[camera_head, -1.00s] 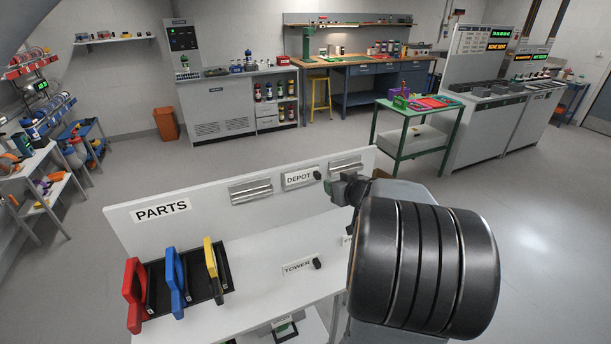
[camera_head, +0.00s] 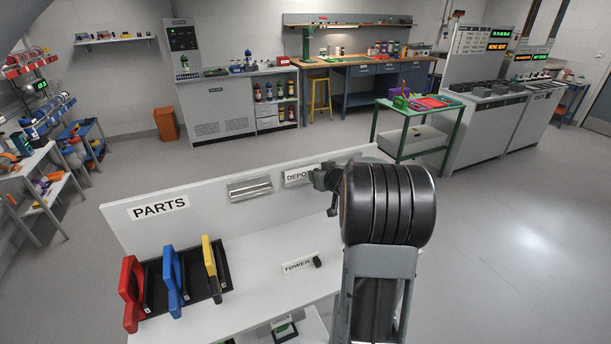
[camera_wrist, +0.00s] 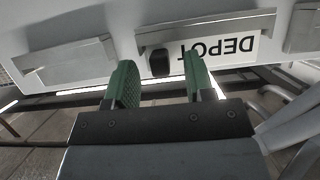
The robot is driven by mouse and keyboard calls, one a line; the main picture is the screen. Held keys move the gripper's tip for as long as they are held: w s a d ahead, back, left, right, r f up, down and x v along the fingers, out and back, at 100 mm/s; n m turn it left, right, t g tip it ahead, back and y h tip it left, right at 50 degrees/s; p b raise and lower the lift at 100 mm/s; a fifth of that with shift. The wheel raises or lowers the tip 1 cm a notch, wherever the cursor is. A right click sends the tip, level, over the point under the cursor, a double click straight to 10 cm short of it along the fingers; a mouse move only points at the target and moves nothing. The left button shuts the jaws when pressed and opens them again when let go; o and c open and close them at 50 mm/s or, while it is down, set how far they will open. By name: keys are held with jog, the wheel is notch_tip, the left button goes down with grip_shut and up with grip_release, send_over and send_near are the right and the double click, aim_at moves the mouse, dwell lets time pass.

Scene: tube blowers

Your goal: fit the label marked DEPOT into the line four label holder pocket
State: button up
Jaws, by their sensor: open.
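The DEPOT label (camera_head: 297,178) is a white plate with black letters at the upright back panel of the parts bench. I cannot identify the line four holder pocket.
An empty metal holder (camera_head: 250,188) is left of DEPOT. A TOWER label (camera_head: 298,266) lies on the bench top, beside a black rack (camera_head: 218,284) with red, blue and yellow handled items. Grey machines with lit displays (camera_head: 499,47) stand at back right.

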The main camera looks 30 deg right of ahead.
jog(key=shift+w+f, duration=0.15)
jog(key=shift+w, duration=0.2)
grip_shut()
